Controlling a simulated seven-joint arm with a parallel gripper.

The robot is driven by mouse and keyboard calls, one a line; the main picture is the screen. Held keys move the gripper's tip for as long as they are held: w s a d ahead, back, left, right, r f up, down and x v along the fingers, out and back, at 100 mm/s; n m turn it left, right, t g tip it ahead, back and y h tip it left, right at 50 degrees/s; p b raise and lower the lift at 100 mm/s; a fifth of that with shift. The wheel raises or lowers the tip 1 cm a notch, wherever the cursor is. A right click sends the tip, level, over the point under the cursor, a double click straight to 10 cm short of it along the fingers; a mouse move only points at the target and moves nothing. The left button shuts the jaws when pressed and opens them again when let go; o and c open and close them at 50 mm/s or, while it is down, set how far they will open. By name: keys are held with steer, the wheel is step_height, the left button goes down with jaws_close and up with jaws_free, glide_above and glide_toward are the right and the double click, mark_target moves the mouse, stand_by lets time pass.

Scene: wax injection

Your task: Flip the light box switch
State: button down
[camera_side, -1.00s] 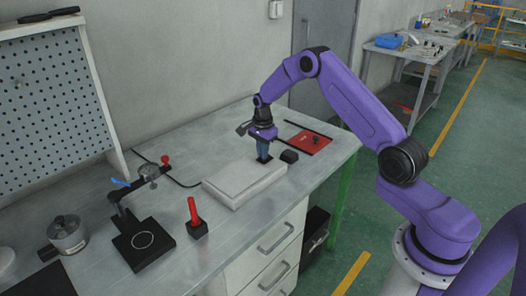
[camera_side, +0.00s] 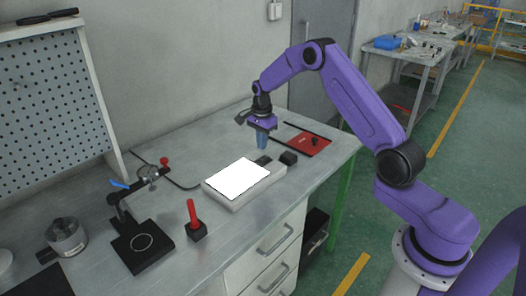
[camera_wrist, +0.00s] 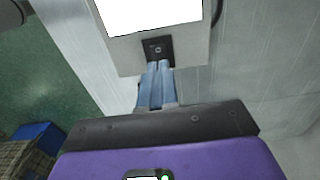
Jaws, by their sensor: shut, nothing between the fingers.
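The light box (camera_side: 218,197) lies on the metal bench, and its top panel glows bright white. It also shows at the top of the wrist view (camera_wrist: 190,52). Its black switch (camera_side: 263,160) sits at the box's far right end. In the wrist view the switch (camera_wrist: 158,46) is a dark square with a small mark, just beyond my fingertips. My gripper (camera_side: 262,147) is above the switch with its blue fingers together and empty, a small gap apart from it in the side view. The fingers (camera_wrist: 156,66) point at the switch in the wrist view.
A small black block (camera_side: 289,158) and a red mat (camera_side: 309,144) lie right of the box. A red-handled tool in a black holder (camera_side: 194,219), a clamp stand (camera_side: 142,242) and a metal pot (camera_side: 66,236) stand to the left.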

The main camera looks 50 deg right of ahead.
step_height(320, 180, up, 9)
steer(key=c, duration=1.4)
jaws_free()
steer(key=shift+w+r, duration=0.1)
steer(key=shift+c, duration=0.2)
steer(key=o, duration=0.5)
steer(key=shift+d+r, duration=0.1)
steer(key=shift+d, duration=0.2)
steer(key=d+y, duration=0.1)
steer(key=d, duration=0.1)
steer(key=d+y, duration=0.1)
steer(key=d, duration=0.2)
steer(key=d+r+y, duration=0.1)
steer(key=d+y, duration=0.1)
steer(key=shift+d, duration=0.25)
glide_toward(264, 158)
steer(key=shift+y, duration=0.3)
steer(key=x, duration=0.7)
steer(key=shift+d+f, duration=0.25)
steer(key=shift+f, duration=0.1)
